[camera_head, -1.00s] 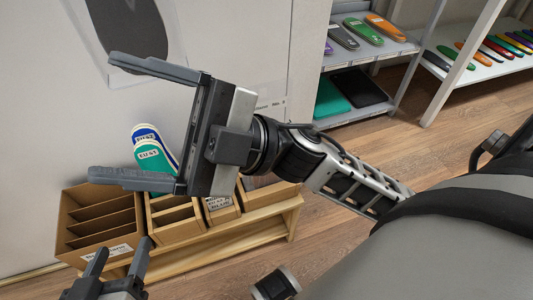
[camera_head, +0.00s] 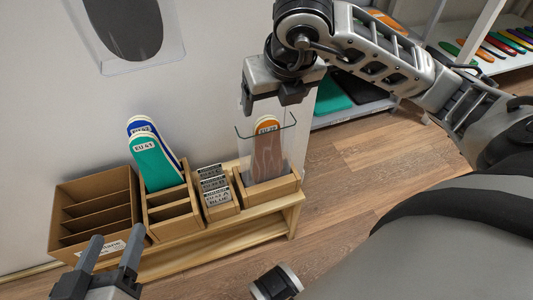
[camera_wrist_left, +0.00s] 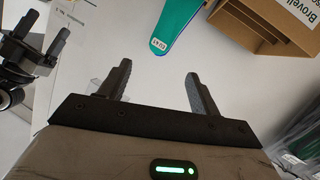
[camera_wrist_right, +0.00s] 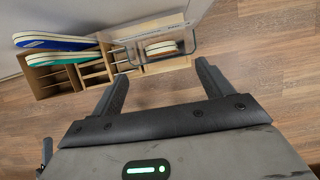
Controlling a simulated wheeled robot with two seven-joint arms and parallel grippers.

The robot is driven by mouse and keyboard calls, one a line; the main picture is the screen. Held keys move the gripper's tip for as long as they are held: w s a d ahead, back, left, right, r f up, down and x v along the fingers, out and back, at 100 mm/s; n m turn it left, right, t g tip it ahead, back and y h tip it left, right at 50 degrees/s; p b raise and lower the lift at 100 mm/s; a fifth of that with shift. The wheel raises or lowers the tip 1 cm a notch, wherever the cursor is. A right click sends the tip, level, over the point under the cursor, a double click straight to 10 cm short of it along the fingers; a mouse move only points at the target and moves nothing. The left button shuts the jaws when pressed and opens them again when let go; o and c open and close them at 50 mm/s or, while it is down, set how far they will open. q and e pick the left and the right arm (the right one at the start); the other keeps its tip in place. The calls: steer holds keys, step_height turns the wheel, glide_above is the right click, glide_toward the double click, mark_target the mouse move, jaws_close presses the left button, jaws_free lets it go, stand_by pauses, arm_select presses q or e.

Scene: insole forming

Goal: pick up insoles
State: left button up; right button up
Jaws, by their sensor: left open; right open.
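A green insole (camera_head: 157,165) marked EU 43 stands tilted in a divided box, with a blue insole (camera_head: 139,124) behind it. The green one also shows in the left wrist view (camera_wrist_left: 178,22). An orange-topped insole (camera_head: 267,150) stands upright in the right-hand box, seen through or beside a clear panel. My right gripper (camera_head: 278,97) is open and empty, apart from and above the orange-topped insole. In the right wrist view its fingers (camera_wrist_right: 165,88) frame the floor below the boxes. My left gripper (camera_head: 110,247) is open and empty, low in front of the left boxes.
An empty divided cardboard box (camera_head: 118,185) stands left of the insoles. A box of small labelled pieces (camera_head: 214,190) stands between the insole boxes. All rest on a low wooden bench (camera_head: 265,227) against the wall. Shelves with insoles (camera_head: 490,45) stand at right. The floor is clear.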

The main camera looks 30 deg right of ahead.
mark_target(268, 123)
steer(key=b+x, duration=0.1)
steer(key=x, duration=0.3)
steer(key=shift+f, duration=0.3)
steer(key=b+x, duration=0.2)
steer(key=x, duration=0.3)
steer(key=shift+s, duration=0.2)
steer(key=shift+w+f, duration=0.1)
steer(key=shift+f, duration=0.05)
arm_select(q)
steer(key=shift+w+d+r+n+t+h, duration=0.1)
steer(key=shift+d+r+n+t+h, duration=0.3)
steer(key=shift+d+r+n+h, duration=0.25)
arm_select(e)
steer(key=c, duration=1.4)
